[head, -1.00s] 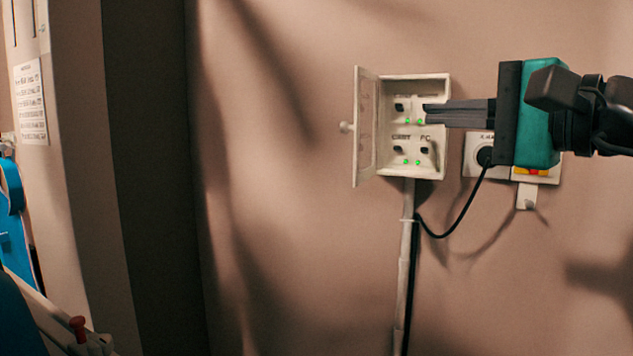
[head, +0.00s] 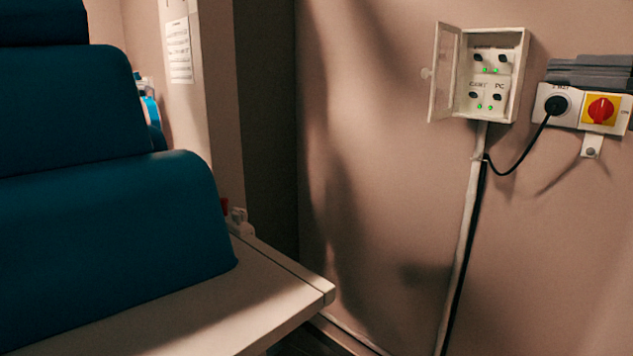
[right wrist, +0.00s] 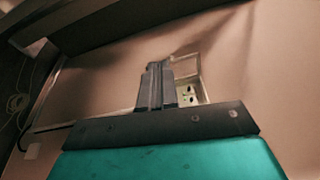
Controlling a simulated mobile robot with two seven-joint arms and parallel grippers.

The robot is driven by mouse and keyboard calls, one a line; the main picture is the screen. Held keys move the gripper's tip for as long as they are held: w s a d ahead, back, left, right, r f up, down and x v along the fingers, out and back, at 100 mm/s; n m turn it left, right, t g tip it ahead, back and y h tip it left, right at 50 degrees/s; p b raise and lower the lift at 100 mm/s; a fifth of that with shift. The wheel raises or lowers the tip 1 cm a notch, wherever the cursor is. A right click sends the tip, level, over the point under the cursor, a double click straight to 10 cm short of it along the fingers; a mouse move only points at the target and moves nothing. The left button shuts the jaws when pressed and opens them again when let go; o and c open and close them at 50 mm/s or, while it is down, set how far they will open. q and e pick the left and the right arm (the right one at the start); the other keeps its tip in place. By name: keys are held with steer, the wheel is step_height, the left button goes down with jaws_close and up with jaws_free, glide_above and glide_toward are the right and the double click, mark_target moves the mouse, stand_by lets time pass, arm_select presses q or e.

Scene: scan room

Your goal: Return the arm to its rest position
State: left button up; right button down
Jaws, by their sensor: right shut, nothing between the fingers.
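My right gripper (head: 550,72) shows at the right edge of the head view, with only its grey fingers in the picture. The fingers lie together and hold nothing. They are to the right of the small white switch box (head: 519,75) and apart from it. In the right wrist view the closed fingers (right wrist: 158,66) point toward the wall, with the box (right wrist: 187,97) partly hidden behind them. The box's glazed door (head: 445,72) stands open to the left, and green lights glow beside its black switches. My left gripper is not in view.
A socket with a black plug (head: 556,105) and a red rotary switch (head: 600,109) sit on the wall just below the fingers. A black cable (head: 519,160) hangs from the plug. A white table (head: 250,290) with blue cushions (head: 110,225) fills the lower left.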

steer(key=w+a+f+m+g+y+p, duration=0.3)
steer(key=w+a+f+m+y+p, duration=0.35)
steer(key=m, duration=0.65)
step_height(320, 180, down, 11)
steer(key=d+m+t+h+p, duration=0.3)
steer(key=m+t+h+p, duration=0.3)
steer(key=m, duration=1.5)
steer(key=s+f+m+g+h+p, duration=0.1)
steer(key=s+f+m+h, duration=0.15)
steer(key=f+m, duration=0.35)
steer(key=s+f+m+h, duration=0.1)
steer(key=f+m+h, duration=0.2)
steer(key=f+m, duration=0.35)
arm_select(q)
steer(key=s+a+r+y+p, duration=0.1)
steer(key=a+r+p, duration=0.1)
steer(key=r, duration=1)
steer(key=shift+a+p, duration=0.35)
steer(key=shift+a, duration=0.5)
arm_select(e)
steer(key=s+a+f+m+g, duration=0.2)
steer(key=s+f+m+g, duration=0.1)
steer(key=s+f, duration=0.3)
steer(key=s+a+f+m+g+h, duration=0.1)
steer(key=s+a+f+m+g, duration=0.1)
steer(key=s+f+m, duration=0.4)
step_height(320, 180, down, 2)
steer(key=shift+a+f+g, duration=0.1)
steer(key=shift+a+g, duration=0.25)
steer(key=shift+g, duration=0.55)
